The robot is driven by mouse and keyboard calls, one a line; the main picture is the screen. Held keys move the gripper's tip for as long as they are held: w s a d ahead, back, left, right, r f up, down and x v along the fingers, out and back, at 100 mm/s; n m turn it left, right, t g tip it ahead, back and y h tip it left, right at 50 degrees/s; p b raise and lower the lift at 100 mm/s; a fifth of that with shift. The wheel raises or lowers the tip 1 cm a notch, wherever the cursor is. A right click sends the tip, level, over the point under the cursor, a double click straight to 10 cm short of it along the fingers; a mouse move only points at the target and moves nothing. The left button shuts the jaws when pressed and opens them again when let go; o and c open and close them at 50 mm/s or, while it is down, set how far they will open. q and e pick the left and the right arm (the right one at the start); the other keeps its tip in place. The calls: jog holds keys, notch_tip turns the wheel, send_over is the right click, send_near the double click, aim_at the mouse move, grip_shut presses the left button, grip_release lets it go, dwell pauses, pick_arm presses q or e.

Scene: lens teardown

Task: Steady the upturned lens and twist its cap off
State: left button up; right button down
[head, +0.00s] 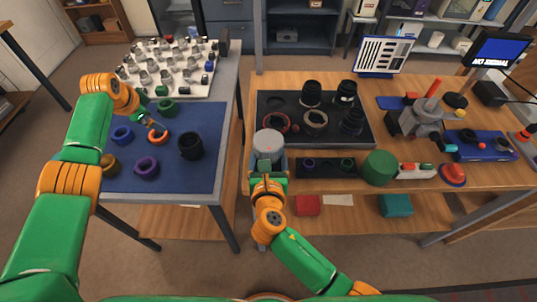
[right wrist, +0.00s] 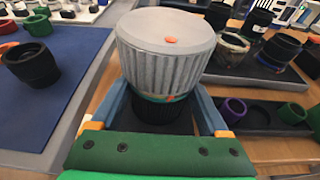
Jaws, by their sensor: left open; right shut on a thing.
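The upturned lens stands upright with a grey ribbed cap (head: 267,143) on top. In the right wrist view the cap (right wrist: 166,50) has an orange dot, and the dark lens body (right wrist: 160,108) shows below it. My right gripper (head: 268,166) is shut on the lens, with its blue fingers either side of the body below the cap in the right wrist view (right wrist: 163,112). My left gripper (head: 155,129) is open over the blue mat, well to the left of the lens. Its fingertips are small and hard to make out there.
The blue mat (head: 190,178) holds several coloured rings and a black cup-like part (head: 190,146). A white tray (head: 205,88) of small parts lies behind it. The dark tray (head: 285,100) holds lens parts. A green cylinder (head: 379,167) stands right of the lens. A gap separates the two tables.

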grip_release()
jog(key=shift+s, duration=0.1)
jog(key=v, duration=0.7)
jog(key=shift+p, duration=0.45)
